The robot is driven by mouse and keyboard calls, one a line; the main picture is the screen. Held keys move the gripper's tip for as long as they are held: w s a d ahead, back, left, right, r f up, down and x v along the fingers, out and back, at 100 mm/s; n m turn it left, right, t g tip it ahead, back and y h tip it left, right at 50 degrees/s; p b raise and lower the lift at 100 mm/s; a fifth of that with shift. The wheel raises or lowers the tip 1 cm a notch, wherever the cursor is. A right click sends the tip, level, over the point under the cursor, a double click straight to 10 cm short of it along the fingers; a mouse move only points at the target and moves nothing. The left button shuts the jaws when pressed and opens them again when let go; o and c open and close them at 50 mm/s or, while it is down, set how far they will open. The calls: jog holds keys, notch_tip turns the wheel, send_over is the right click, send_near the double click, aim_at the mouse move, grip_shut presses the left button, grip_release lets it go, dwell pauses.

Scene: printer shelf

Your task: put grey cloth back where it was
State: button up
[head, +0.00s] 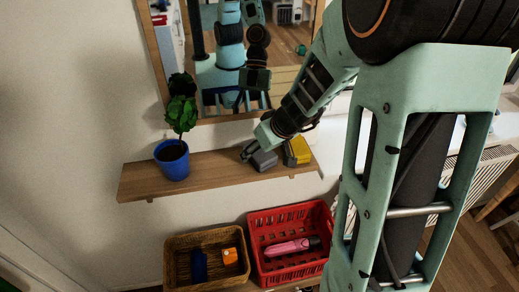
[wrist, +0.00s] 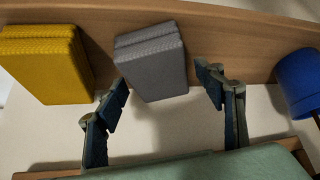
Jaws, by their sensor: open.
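The grey cloth (head: 264,160) is a folded block on the wooden shelf (head: 215,168), between the blue plant pot and the yellow cloth. In the wrist view the grey cloth (wrist: 152,62) shows its folded layers and stands apart from its neighbours. My gripper (head: 250,150) is at the shelf, right by the grey cloth. In the wrist view my gripper (wrist: 163,82) is open, with one finger on either side of the cloth's near end. The left finger is close to the cloth; a clear gap shows at the right finger. Whether either touches is hard to tell.
The yellow cloth (head: 298,151) sits beside the grey one. A blue pot (head: 172,160) with a plant stands at the shelf's left. A mirror (head: 228,118) hangs above. A wicker basket (head: 174,265) and a red crate (head: 258,222) lie below. Bare shelf shows between pot and grey cloth.

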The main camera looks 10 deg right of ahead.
jog(key=shift+r+p, duration=0.25)
jog(key=shift+p, duration=0.05)
jog(key=p+v, duration=0.1)
jog(key=v, duration=1)
jog(key=shift+s+r+p, duration=0.25)
jog(key=shift+r+p, duration=0.05)
jog(key=shift+p, duration=0.05)
jog(key=shift+d, duration=0.15)
